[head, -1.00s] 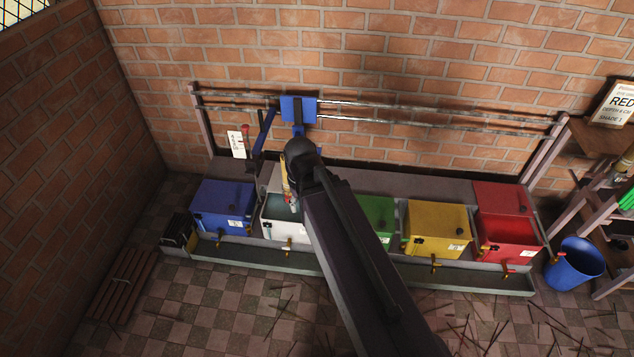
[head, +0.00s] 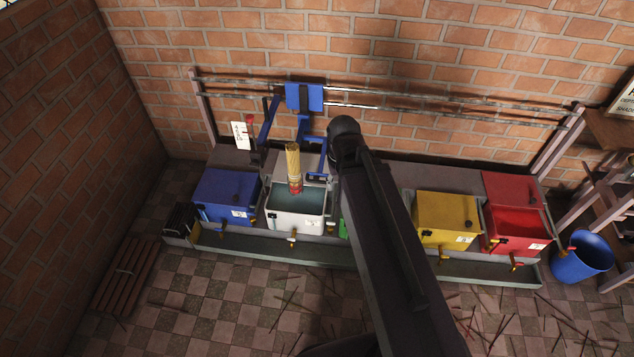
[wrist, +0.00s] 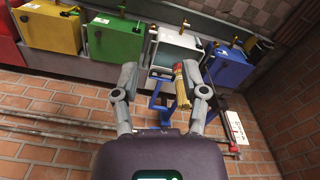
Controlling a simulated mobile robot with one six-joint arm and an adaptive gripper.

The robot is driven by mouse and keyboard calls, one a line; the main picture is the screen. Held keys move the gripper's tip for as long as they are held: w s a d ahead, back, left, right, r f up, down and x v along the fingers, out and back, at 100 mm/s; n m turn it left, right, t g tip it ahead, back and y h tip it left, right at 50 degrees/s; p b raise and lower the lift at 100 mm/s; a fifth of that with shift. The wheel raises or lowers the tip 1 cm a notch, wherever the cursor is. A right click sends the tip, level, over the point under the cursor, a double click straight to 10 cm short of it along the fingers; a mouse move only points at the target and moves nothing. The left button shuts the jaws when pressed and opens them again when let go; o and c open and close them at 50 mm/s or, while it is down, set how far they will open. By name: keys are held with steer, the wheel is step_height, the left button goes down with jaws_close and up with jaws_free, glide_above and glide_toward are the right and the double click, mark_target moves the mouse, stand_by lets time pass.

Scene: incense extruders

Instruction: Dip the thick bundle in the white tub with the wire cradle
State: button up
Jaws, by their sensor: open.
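The thick tan bundle (head: 293,162) stands nearly upright over the open white tub (head: 297,219), its red-banded lower end in front of the dark liquid. I cannot tell whether that end touches the liquid. Blue bars of the wire cradle (head: 317,160) show beside the bundle, below a blue carriage (head: 304,97) on the wall rails. In the wrist view, my gripper (wrist: 164,82) has its fingers wide apart; the bundle (wrist: 181,84) shows near the right finger, not clasped. In the head view, my arm hides the gripper.
A closed blue tub (head: 226,196) stands left of the white one. The green tub (wrist: 116,40) is mostly hidden by my arm in the head view. Yellow (head: 446,218) and open red (head: 515,225) tubs stand further right. A blue bucket (head: 581,257) is on the floor.

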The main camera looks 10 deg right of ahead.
steer(key=w+f+n+h+b, duration=0.1)
steer(key=w+f+h+b, duration=0.4)
steer(key=f+b, duration=0.65)
steer(key=n+t+h+b, duration=0.65)
steer(key=h+b, duration=0.35)
steer(key=b, duration=2.7)
glide_toward(317, 182)
steer(key=s+a, duration=0.2)
steer(key=shift+w+a+m+t, duration=0.25)
steer(key=shift+a+m+t, duration=0.1)
steer(key=shift+a, duration=0.2)
steer(key=shift+d, duration=0.15)
steer(key=b+x, duration=0.2)
steer(key=x, duration=1.1)
steer(key=shift+w+d+f, duration=0.15)
steer(key=shift+w+f, duration=0.05)
